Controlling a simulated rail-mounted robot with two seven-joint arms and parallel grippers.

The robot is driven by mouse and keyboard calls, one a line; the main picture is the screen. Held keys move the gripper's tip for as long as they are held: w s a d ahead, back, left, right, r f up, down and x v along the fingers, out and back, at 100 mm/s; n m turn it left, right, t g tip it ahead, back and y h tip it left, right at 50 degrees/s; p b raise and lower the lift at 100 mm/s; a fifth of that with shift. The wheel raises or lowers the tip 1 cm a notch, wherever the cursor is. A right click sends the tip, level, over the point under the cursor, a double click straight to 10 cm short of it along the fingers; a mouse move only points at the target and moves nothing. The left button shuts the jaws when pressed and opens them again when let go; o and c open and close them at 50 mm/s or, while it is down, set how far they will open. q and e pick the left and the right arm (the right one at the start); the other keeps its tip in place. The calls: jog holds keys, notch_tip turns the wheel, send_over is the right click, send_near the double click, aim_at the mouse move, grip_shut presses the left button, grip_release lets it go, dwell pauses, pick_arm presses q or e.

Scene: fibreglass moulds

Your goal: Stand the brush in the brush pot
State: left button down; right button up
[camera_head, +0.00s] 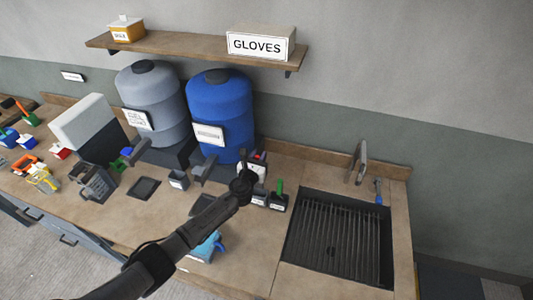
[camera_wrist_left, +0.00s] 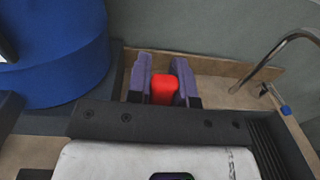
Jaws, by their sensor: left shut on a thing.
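My left gripper (camera_head: 258,158) is over the counter, in front of the backsplash and right of the blue drum. In the left wrist view its two purple fingers (camera_wrist_left: 162,75) are shut on a red piece (camera_wrist_left: 164,92), seemingly the brush handle. The rest of the held thing is hidden. Just below the gripper in the head view stands a small dark labelled pot (camera_head: 279,204) with a green-handled tool (camera_head: 280,187) in it. Another small dark labelled box (camera_head: 260,199) is beside it, partly covered by my arm. I cannot tell which is the brush pot. My right gripper is out of view.
The blue drum (camera_head: 218,105) and grey drum (camera_head: 150,100) stand at the back, left of the gripper. A sink (camera_head: 335,240) with a tap (camera_head: 357,160) is at the right. A teal item (camera_head: 207,247) lies at the front. The shelf (camera_head: 180,48) is above.

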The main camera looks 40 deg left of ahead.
pick_arm(q)
jog(key=shift+a+f+n+y, duration=0.3)
jog(key=shift+f+y, duration=0.05)
jog(key=shift+y, duration=0.15)
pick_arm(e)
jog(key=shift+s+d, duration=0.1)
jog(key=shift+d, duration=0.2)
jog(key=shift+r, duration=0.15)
pick_arm(q)
notch_tip(320, 180, down, 9)
jog(key=b, duration=0.8)
jog(key=shift+f, duration=0.15)
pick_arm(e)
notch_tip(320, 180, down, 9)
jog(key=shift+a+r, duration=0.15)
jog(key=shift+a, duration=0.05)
